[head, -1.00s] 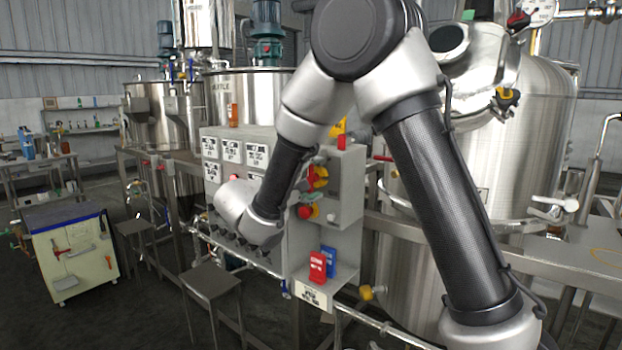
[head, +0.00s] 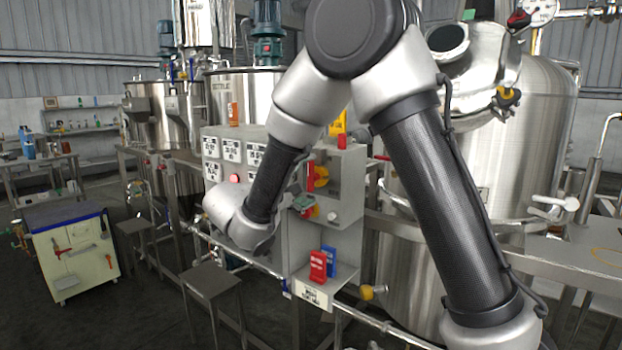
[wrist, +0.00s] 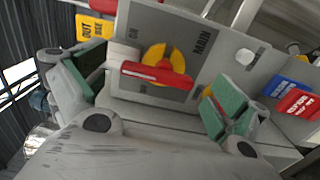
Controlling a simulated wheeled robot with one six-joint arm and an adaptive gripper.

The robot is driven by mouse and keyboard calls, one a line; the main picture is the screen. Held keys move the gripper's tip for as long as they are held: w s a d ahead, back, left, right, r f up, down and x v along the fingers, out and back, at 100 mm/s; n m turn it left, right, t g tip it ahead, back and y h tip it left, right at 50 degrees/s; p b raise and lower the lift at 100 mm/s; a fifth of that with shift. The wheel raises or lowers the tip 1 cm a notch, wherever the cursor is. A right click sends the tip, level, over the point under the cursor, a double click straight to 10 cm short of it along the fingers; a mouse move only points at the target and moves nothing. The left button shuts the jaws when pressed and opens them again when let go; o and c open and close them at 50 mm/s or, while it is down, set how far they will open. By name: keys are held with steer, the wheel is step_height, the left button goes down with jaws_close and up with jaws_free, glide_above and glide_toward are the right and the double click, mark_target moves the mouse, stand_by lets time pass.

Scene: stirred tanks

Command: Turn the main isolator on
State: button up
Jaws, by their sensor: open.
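The main isolator is a red bar handle (wrist: 158,73) on a yellow disc (wrist: 180,58), set on a grey plate marked MAIN (wrist: 205,42) in the wrist view. The handle lies nearly level across that picture. In the head view the isolator (head: 319,177) is on the side of the grey control box, partly behind my arm. My gripper (wrist: 155,92) is open and empty. Its green-padded fingers stand to the left and right of the handle, with visible gaps. One fingertip shows in the head view. The small position lettering is too blurred to read surely.
A second red-and-yellow control is mostly hidden behind my right finger. A white button (wrist: 245,57) sits beyond it. Blue (head: 328,260) and red (head: 318,266) tags stand on the shelf below. A yellow tag (wrist: 93,29) is at the upper left.

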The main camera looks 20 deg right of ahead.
steer(key=v, duration=0.9)
steer(key=shift+s+a, duration=0.15)
steer(key=shift+s, duration=0.05)
steer(key=s+d+f+n+g+y, duration=0.2)
steer(key=s+d+f+g+y, duration=0.4)
steer(key=s+d+f+g, duration=0.5)
steer(key=s+d+r+m+t+y, duration=0.2)
steer(key=s+d+r+m+y, duration=0.2)
steer(key=s+d, duration=0.2)
steer(key=s+d+r+m+t+y, duration=0.2)
steer(key=s+d+r+m+y, duration=0.2)
steer(key=s, duration=0.5)
steer(key=shift+s+d+m+t+y, duration=0.3)
steer(key=shift+d+m+t, duration=0.15)
steer(key=shift+d, duration=0.55)
